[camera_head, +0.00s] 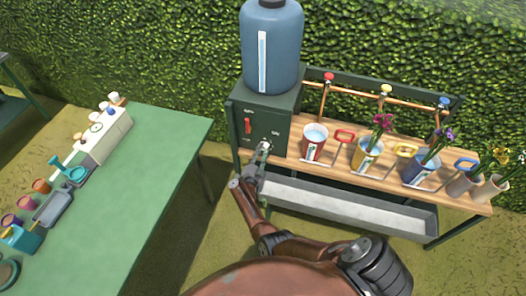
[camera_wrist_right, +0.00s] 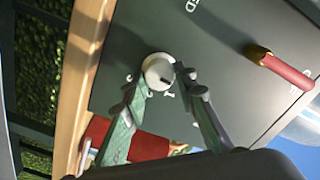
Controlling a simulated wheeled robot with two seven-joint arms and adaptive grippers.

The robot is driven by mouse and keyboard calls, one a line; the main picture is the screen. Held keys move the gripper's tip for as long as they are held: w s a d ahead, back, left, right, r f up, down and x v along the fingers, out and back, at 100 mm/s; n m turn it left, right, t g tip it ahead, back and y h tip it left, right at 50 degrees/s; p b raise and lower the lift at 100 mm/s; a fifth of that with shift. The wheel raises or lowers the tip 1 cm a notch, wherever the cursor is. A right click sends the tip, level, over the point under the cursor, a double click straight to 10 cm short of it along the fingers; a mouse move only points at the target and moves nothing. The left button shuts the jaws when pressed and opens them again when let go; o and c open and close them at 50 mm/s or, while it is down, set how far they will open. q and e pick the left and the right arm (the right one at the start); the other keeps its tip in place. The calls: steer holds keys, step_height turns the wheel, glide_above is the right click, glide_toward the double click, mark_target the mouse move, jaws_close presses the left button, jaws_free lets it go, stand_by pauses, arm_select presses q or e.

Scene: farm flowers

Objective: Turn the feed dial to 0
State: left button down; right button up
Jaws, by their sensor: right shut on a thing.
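The feed dial (camera_wrist_right: 157,71) is a small pale round knob with a dark pointer mark, set on the dark green-grey front panel of the feed box (camera_head: 266,118). Printed marks sit around it, and a 1 shows beside it in the right wrist view. My right gripper (camera_wrist_right: 160,82) has its fingertips on either side of the knob and is shut on it. In the head view the right gripper (camera_head: 262,152) reaches the lower part of the panel and partly hides the dial. My left gripper is not in view.
A red lever (camera_head: 248,125) is on the same panel; it also shows in the right wrist view (camera_wrist_right: 285,70). A blue tank (camera_head: 271,48) stands on the box. A red bucket (camera_head: 313,145) and flower buckets stand right, above a grey trough (camera_head: 345,205). A green table (camera_head: 150,200) is left.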

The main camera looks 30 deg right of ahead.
steer(key=shift+n, duration=0.7)
steer(key=o, duration=1.2)
steer(key=shift+c, duration=0.2)
